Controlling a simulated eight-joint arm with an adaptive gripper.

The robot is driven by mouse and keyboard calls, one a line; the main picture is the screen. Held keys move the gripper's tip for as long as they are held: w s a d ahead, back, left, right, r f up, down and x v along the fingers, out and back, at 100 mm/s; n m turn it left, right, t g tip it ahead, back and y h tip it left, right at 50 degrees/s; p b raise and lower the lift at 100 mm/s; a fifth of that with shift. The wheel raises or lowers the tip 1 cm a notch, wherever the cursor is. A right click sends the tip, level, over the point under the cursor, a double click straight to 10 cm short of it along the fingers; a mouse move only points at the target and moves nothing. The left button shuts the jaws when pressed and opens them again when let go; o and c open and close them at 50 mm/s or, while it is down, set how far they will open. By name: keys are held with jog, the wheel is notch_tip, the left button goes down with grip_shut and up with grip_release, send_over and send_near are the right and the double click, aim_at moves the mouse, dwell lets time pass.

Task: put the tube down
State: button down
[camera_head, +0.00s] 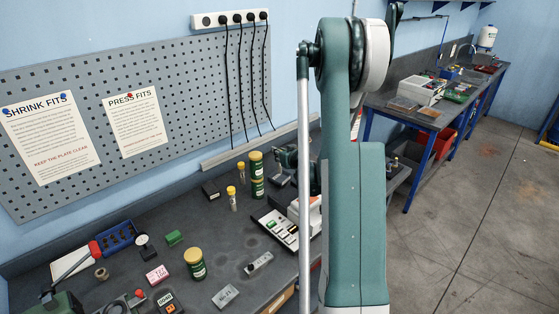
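My gripper is not visible; my teal and white arm fills the middle of the head camera view and may hide it. I cannot tell whether it holds a tube. Which tube the task means cannot be told.
A pegboard (190,70) stands behind.

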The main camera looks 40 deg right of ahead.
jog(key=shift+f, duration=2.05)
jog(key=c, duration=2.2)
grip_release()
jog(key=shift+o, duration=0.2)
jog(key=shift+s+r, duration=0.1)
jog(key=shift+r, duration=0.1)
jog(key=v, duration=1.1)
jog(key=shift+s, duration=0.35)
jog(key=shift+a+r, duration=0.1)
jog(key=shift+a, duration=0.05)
